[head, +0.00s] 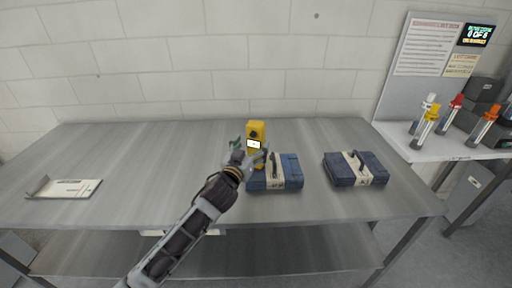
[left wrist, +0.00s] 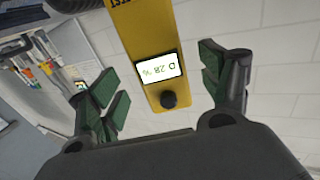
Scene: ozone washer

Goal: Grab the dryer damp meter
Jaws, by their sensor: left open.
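The dryer damp meter is a yellow upright block (head: 256,131) with a small lit white screen and a dark round knob. It stands on the grey metal table, beside a folded blue bundle. My left gripper (head: 252,156) is open at the meter in the head view, partly covering its lower part. In the left wrist view the meter (left wrist: 155,62) is upside down between the open green-padded fingers (left wrist: 165,85), with gaps on both sides. Its screen reads about 28 %. My right gripper is not in view.
Two folded blue bundles with pale bands, one near the gripper (head: 289,168) and one farther right (head: 374,170), lie on the table (head: 150,160). A white card holder (head: 65,189) lies at left. A side shelf (head: 440,151) carries several capped tubes. The left middle of the table is clear.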

